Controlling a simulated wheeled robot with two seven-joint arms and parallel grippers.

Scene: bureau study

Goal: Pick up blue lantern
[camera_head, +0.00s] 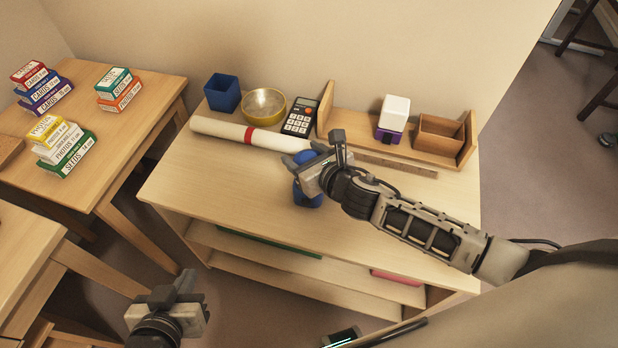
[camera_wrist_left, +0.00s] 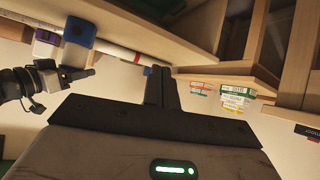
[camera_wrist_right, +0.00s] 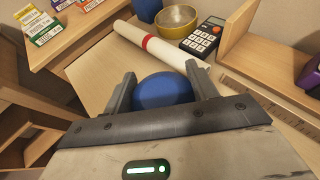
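The blue lantern (camera_head: 306,196) is at the middle of the desk in the head view, partly hidden by my right gripper (camera_head: 312,173). In the right wrist view its rounded blue top (camera_wrist_right: 165,90) lies between the two fingers of my right gripper (camera_wrist_right: 162,85). The fingers are spread, one on each side; whether they press on it cannot be told. The lantern appears to stand upright on the desk. My left gripper (camera_head: 186,285) is low in front of the desk, away from the lantern. Its fingers (camera_wrist_left: 161,86) are together and empty in the left wrist view.
On the desk (camera_head: 190,180), a white roll with a red band (camera_head: 250,133) lies behind the lantern. Behind are a blue cup (camera_head: 222,93), yellow bowl (camera_head: 264,105), calculator (camera_head: 299,117), white-and-purple box (camera_head: 393,117) and wooden organizer (camera_head: 438,135). A ruler (camera_head: 395,163) lies right.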

